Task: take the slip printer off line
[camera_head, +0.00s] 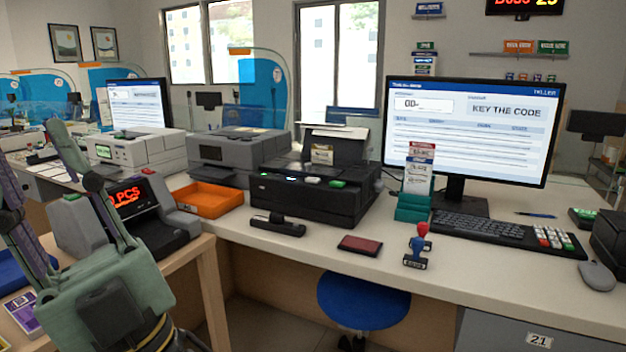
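A black printer (315,190) with a paper slot on top stands on the counter in the middle of the view. It looks like the slip printer.
A monitor (470,128) reads "KEY THE CODE", with a keyboard (478,228) below it.

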